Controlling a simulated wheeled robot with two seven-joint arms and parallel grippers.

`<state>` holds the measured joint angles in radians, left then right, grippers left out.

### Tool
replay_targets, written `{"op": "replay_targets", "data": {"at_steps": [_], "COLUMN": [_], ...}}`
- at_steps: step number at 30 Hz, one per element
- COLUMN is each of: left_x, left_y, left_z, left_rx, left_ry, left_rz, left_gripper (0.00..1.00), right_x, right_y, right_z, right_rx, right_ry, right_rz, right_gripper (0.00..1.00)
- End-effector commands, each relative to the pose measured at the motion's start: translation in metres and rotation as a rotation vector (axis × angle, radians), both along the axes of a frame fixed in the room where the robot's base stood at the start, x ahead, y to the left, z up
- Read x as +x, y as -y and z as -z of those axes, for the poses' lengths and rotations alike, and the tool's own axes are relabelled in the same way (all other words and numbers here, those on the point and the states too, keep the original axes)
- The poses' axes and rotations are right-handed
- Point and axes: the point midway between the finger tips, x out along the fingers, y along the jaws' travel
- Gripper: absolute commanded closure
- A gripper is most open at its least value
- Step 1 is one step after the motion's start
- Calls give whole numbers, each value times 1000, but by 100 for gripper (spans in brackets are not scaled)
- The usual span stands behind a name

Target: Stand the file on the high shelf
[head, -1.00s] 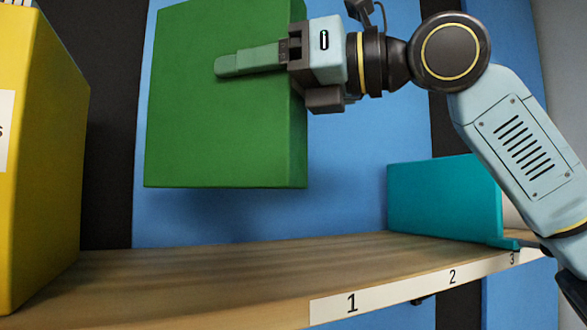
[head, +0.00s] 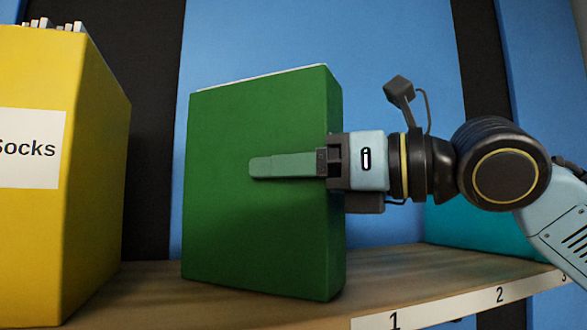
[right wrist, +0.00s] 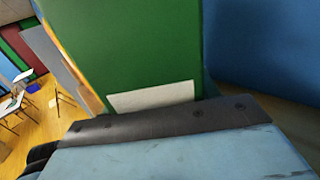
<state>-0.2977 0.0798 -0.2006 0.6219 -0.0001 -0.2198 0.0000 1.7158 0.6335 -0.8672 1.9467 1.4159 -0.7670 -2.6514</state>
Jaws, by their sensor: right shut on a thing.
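The green file (head: 240,215) is upright at the shelf (head: 390,285), between the yellow box and the teal box. Its bottom is at the level of the shelf board; I cannot tell whether it touches. My right gripper (head: 290,166) is shut on the file from the right, with one finger flat across its near face. In the right wrist view the file (right wrist: 130,50) fills the upper middle, with a white label low on it. My left gripper is not in view.
A yellow box (head: 90,220) labelled "Socks" stands close on the left. A teal box (head: 455,222) stands on the right, partly behind my arm. The shelf's front edge carries numbers 1, 2 and 3. A blue panel (head: 400,60) is behind.

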Motion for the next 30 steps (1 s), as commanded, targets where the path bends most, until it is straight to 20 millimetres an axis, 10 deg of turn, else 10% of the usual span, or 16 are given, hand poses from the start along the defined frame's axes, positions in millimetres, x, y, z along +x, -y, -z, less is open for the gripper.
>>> {"op": "replay_targets", "data": {"at_steps": [1,2,6,17,30], "left_x": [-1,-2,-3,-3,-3], "left_y": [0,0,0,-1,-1], "left_z": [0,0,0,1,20], "left_rx": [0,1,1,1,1], "left_ry": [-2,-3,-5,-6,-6], "left_rz": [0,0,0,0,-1], "left_gripper": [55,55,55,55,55], "right_x": [0,0,0,0,-38], "right_y": [1,0,0,1,76], "right_z": [0,2,1,-2,1], "right_rx": [3,0,0,0,1], "right_ry": [3,-1,-1,0,0], "right_rz": [0,0,1,1,3], "right_gripper": [81,38,19,18,18]}}
